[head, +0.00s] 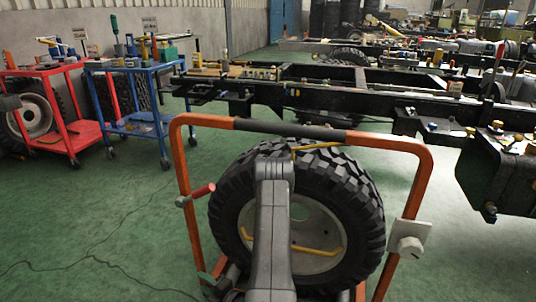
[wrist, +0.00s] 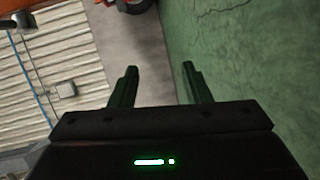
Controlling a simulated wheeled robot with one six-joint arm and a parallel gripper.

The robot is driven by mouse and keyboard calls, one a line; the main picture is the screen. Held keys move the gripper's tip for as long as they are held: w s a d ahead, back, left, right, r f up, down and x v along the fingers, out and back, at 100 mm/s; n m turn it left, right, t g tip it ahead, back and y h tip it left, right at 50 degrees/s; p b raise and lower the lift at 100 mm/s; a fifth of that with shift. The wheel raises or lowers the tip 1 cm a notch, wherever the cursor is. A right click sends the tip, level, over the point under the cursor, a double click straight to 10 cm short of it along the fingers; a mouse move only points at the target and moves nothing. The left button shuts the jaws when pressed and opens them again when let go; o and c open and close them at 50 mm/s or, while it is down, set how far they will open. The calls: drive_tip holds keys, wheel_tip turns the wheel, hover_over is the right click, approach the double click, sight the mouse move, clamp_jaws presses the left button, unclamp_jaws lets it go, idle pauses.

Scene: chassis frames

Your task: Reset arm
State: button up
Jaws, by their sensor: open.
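My gripper (wrist: 159,67) shows in the wrist view with its two dark fingers apart and nothing between them. The wrist view is turned on its side, with the wall at left and the green floor at right. In the head view my grey arm rises from the bottom centre in front of a large tyre; my gripper cannot be made out there.
The large tyre (head: 355,200) stands inside an orange frame (head: 412,190) close in front. A red cart (head: 88,134) and a blue cart (head: 150,117) with tools stand at left. A black chassis frame (head: 350,103) crosses behind. Green floor (head: 90,220) is clear at left.

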drive_tip(key=w+d+n+t+h+p, duration=0.1)
drive_tip(key=w+d+n+t+h, duration=0.1)
drive_tip(key=d+n, duration=0.6)
drive_tip(key=shift+w+d+t+h+p, duration=0.3)
drive_tip(key=shift+w+d+t+p, duration=0.15)
drive_tip(key=shift+w+d, duration=1.2)
drive_tip(key=shift+s+d+r, duration=0.1)
drive_tip(key=shift+s+d, duration=0.05)
drive_tip(key=shift+s, duration=0.15)
